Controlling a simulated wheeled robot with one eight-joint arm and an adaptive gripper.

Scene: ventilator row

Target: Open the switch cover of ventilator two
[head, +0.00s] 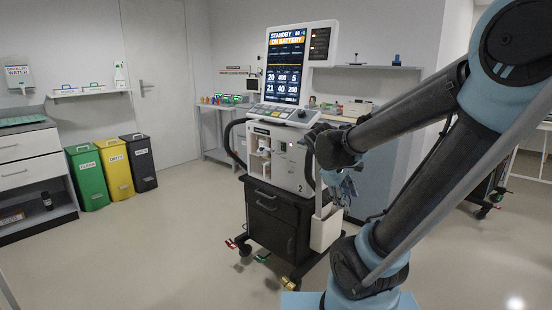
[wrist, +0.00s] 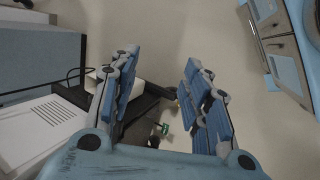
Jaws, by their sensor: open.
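Ventilator two (head: 292,178) stands in the middle of the head view on a dark wheeled cart (head: 275,222), with a "2" on its lower front. Its screen (head: 286,65) reads "STANDBY ON BATTERY". I cannot make out the switch cover; it is too small or hidden behind my arm. My gripper (head: 345,187) is beside the ventilator's right edge, partly behind my arm. In the wrist view my gripper (wrist: 160,95) is open and empty, its blue-padded fingers wide apart. A white vented housing (wrist: 45,130) lies left of the fingers, with dark cart parts behind them.
A white bin (head: 326,230) hangs at the cart's right side. Green, yellow and black bins (head: 114,163) stand at the left wall near a drawer cabinet (head: 25,155). A bench (head: 215,152) is behind the ventilator. The floor at front left is clear.

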